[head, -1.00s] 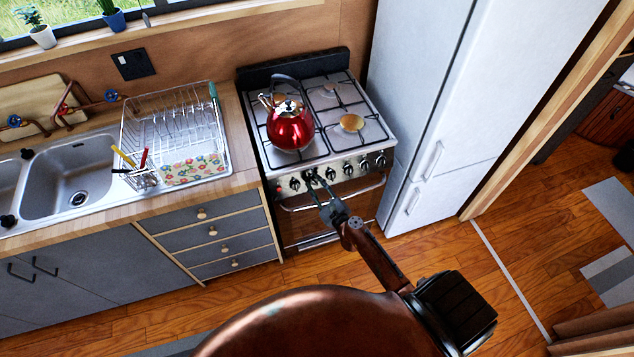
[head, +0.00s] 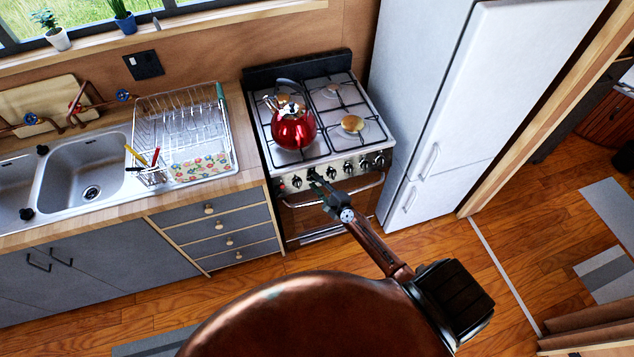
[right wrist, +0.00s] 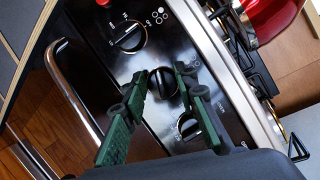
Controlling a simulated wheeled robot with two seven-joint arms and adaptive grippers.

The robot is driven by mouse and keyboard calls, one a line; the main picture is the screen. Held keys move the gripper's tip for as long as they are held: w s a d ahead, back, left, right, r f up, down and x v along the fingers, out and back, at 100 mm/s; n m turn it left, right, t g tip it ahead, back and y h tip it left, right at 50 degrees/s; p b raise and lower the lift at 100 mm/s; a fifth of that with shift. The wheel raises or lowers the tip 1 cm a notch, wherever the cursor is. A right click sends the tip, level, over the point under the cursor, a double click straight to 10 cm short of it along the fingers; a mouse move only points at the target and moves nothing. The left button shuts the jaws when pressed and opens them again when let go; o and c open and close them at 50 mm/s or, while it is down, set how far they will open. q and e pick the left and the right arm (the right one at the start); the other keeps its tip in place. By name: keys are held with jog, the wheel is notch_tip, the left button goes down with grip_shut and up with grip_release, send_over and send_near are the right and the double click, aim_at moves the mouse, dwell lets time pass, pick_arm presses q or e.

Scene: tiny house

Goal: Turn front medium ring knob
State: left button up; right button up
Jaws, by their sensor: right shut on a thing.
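The stove (head: 325,205) has a row of black knobs along its front panel. My right gripper (head: 315,176) is at the left part of this row. In the right wrist view my right gripper (right wrist: 165,86) has its two green fingers on either side of one black knob (right wrist: 165,82) and is shut on it. A larger-looking knob (right wrist: 128,36) with white markings and another knob (right wrist: 189,127) sit on either side of the held one. The markings of the held knob are too hidden to read. My left gripper is not in view.
A red kettle (head: 293,128) stands on the left burners. The oven handle (head: 345,190) runs below the knobs. A white fridge (head: 430,110) stands to the right. A drawer cabinet (head: 215,235) and sink counter lie left. The wooden floor in front is free.

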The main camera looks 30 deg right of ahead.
dwell(0.4)
jog(key=o, duration=1.1)
jog(key=shift+o, duration=0.2)
jog(key=shift+s, duration=0.1)
jog(key=a+v, duration=0.1)
jog(key=v, duration=1)
jog(key=shift+s+d, duration=0.35)
jog(key=shift+d, duration=0.15)
jog(key=shift+r, duration=0.1)
